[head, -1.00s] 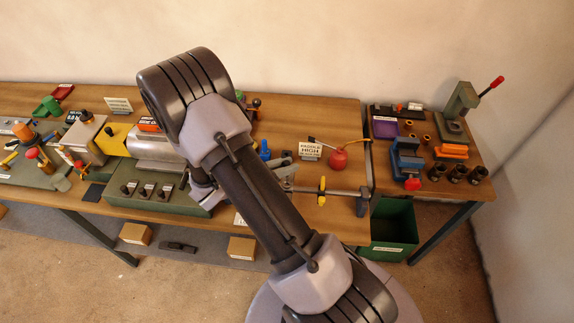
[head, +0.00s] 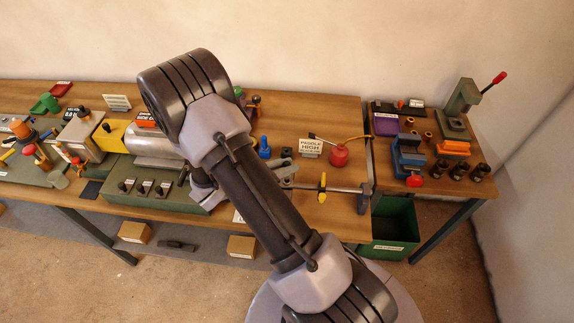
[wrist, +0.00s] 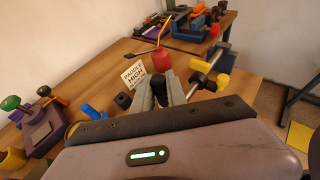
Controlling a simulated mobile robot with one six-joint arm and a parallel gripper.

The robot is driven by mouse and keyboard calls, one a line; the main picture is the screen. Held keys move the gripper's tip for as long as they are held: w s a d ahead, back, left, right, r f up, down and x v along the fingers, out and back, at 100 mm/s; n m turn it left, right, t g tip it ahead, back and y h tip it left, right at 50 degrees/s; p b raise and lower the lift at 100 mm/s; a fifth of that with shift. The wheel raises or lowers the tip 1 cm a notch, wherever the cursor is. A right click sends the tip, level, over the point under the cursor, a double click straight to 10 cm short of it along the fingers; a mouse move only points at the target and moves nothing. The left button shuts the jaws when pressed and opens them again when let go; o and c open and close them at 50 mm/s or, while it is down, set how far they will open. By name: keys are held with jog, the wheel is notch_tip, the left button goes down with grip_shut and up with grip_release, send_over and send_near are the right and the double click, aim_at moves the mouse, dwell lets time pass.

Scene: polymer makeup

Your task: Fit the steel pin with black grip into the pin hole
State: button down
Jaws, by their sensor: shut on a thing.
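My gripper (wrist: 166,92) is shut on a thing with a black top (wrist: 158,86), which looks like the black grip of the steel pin. Its steel part is hidden by the fingers and the wrist. In the head view my arm covers most of the gripper, and only grey parts (head: 284,172) show to the right of the arm, over the table. I cannot make out the pin hole in either view, nor tell whether the pin touches anything below.
A steel bar with a yellow knob (head: 322,187) runs to a dark end bracket (head: 364,198), close right of the gripper. Behind stand a paddle sign (head: 310,147), a red oil can (head: 339,156) and a blue piece (head: 264,148). A green bin (head: 393,230) is below the table edge.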

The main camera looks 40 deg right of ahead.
jog(key=shift+f+b, duration=0.85)
jog(key=shift+f, duration=0.3)
jog(key=c, duration=1.3)
grip_release()
jog(key=shift+o, duration=0.2)
jog(key=p+v, duration=0.2)
jog(key=v, duration=1.5)
jog(key=shift+r+p, duration=0.2)
jog(key=shift+p, duration=0.15)
jog(key=shift+a, duration=0.15)
